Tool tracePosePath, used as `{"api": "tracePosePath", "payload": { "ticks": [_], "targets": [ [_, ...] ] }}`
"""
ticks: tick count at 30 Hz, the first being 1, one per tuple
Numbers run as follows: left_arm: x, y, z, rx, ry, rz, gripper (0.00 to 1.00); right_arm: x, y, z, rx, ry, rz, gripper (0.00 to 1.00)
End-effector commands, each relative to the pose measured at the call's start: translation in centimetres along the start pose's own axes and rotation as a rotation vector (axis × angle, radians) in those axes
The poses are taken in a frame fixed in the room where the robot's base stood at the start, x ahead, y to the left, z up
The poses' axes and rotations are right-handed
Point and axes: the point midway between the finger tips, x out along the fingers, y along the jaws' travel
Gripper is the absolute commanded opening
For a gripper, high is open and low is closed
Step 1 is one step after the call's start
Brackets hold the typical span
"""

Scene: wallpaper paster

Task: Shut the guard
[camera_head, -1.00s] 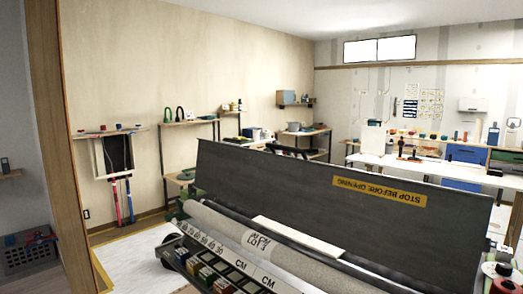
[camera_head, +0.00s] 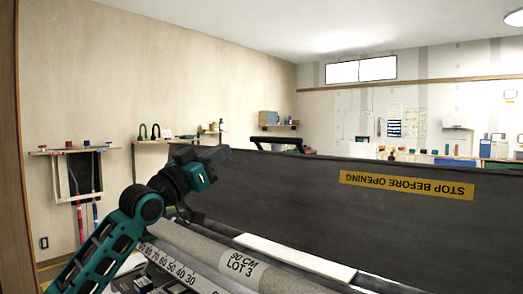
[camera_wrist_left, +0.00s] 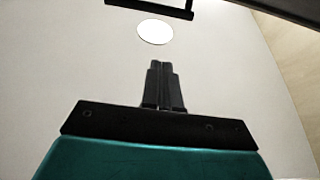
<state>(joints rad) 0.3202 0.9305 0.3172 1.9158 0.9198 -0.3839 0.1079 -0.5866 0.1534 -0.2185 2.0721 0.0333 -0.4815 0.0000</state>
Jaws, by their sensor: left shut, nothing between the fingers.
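The guard (camera_head: 290,195) is a long dark grey panel standing raised behind the rollers, its yellow label (camera_head: 406,185) upside down. A black handle (camera_head: 277,143) rises above its top edge; a dark bar, probably this handle, crosses the top of the left wrist view (camera_wrist_left: 150,8). My right gripper is out of view.
A grey patterned roll (camera_head: 222,238) marked "90 CM LOT 3" lies in the machine below the guard, with a number scale (camera_head: 165,262) along its front. A wall rack (camera_head: 75,170) and shelves stand at the left wall, workbenches at the back. Air above the guard is clear.

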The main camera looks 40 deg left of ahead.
Motion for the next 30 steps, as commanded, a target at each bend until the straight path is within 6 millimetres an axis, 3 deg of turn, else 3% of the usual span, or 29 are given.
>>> {"api": "tracePosePath", "payload": {
  "ticks": [23,30],
  "targets": [
    [9.9,0.1,-0.1,-0.002,-0.001,0.0,0.0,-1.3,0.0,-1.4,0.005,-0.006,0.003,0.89],
    [12.0,0.0,2.4,0.0,-0.003,0.0,0.0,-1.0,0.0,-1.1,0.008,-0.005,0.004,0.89]
  ]
}}
